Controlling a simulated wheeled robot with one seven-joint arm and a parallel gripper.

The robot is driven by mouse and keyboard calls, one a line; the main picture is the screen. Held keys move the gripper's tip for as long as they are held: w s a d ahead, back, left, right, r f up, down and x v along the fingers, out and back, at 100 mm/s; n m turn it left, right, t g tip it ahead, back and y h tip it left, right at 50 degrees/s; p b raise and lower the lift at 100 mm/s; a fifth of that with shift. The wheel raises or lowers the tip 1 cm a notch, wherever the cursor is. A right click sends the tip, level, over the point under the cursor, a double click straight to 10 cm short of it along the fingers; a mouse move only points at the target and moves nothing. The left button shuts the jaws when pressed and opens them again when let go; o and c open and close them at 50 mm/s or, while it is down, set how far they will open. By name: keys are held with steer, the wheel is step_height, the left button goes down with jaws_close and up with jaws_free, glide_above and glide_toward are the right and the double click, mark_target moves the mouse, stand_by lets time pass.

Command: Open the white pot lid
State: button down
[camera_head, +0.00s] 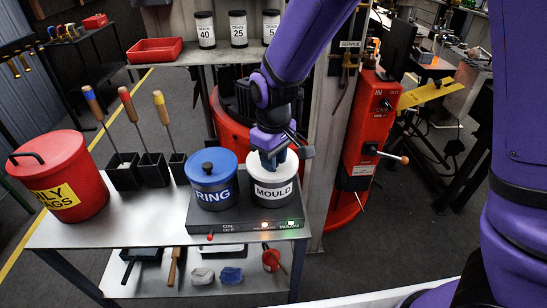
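The white pot (273,193) has a dark body with a white band marked "MOULD" and stands on a dark heater base (240,222). Its white lid (288,164) is on top of the pot. My gripper (269,165) points down right over the middle of this lid, with its fingertips at or very near the lid's top. The lid's knob is hidden behind the gripper. I cannot tell whether the fingers are closed on it.
A blue-lidded pot marked "RING" (212,190) stands close on the left. A red oily rags bin (67,177) and dark tool holders (153,170) stand further left on the steel table (130,225). A red machine post (368,130) rises to the right.

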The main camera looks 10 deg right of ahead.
steer(key=shift+w+r, duration=0.1)
steer(key=shift+r, duration=0.05)
steer(key=shift+w+r+g, duration=0.35)
steer(key=shift+r+g, duration=0.2)
steer(key=shift+g, duration=0.15)
steer(key=shift+w+r+g, duration=0.35)
steer(key=shift+r+g, duration=0.2)
steer(key=shift+g, duration=0.15)
steer(key=shift+w+d+r+g, duration=0.1)
steer(key=shift+w+r+g, duration=1.1)
steer(key=shift+g, duration=0.4)
steer(key=shift+r, duration=0.1)
steer(key=c, duration=0.9)
jaws_free()
steer(key=v, duration=0.7)
steer(key=shift+r, duration=0.15)
steer(key=shift+w, duration=0.1)
